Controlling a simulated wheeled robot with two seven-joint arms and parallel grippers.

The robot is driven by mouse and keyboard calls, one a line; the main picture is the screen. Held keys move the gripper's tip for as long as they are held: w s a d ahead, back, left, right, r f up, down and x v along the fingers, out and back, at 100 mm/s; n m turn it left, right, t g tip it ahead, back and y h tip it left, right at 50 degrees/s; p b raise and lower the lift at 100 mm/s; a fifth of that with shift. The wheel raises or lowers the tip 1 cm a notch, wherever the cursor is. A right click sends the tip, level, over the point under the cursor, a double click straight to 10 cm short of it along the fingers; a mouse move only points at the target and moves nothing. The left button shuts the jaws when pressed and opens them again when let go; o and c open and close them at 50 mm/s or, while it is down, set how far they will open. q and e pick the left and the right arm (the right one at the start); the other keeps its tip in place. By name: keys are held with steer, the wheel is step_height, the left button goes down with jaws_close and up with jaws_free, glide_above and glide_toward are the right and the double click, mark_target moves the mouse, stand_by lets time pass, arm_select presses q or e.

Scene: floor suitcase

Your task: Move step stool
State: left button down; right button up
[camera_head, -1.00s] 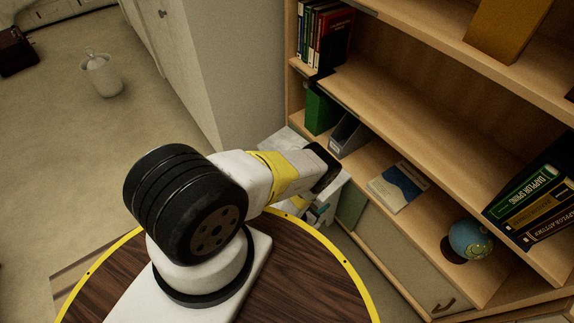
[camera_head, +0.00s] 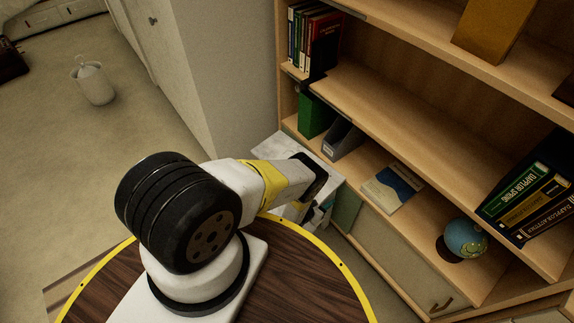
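I cannot clearly pick out a step stool. A pale wooden edge (camera_head: 88,266) shows beside the yellow-rimmed round wooden surface at the lower left; most of it is hidden, and I cannot tell what it belongs to. A pale, marbled flat-topped piece (camera_head: 268,147) stands against the bookcase, partly hidden behind my arm. One white, black and yellow arm of mine reaches up and right from the bottom, its dark end in front of this piece. I cannot make out either gripper's fingers.
A wooden bookcase (camera_head: 392,108) fills the right side, with books, a green box (camera_head: 316,116), a grey file holder (camera_head: 343,138) and a small globe (camera_head: 465,239). A pale cabinet or wall (camera_head: 215,75) stands left of it. A white bin (camera_head: 94,82) stands on the open floor at left.

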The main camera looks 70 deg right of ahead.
jaws_close()
stand_by(1.4)
